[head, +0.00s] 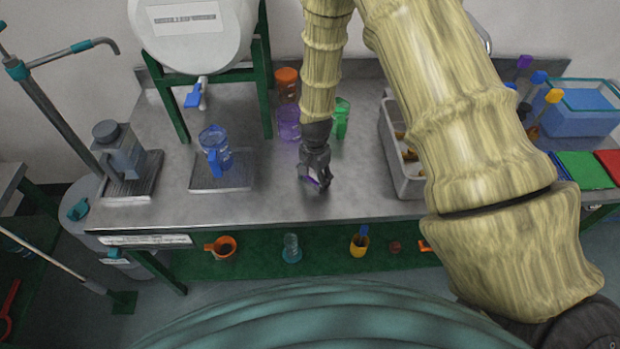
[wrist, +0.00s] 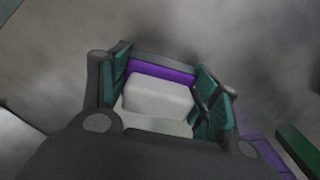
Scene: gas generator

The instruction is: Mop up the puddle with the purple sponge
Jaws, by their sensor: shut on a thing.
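My gripper (head: 315,180) points down over the grey metal counter (head: 270,205). In the wrist view my gripper (wrist: 160,105) is shut on the purple sponge (wrist: 160,68), which has a purple layer and a pale whitish body between the finger pads. A small bit of purple also shows between the fingers in the head view. The sponge is close to the counter top; I cannot tell whether it touches. I cannot make out a clear puddle outline; the grey surface in the wrist view is blotchy.
A blue cup (head: 215,150) stands on a tray under the tank tap (head: 196,95). Behind my gripper are purple (head: 288,122), orange (head: 287,84) and green (head: 341,118) cups. A pale bin (head: 398,160) stands to the right. The counter left of my gripper is mostly clear.

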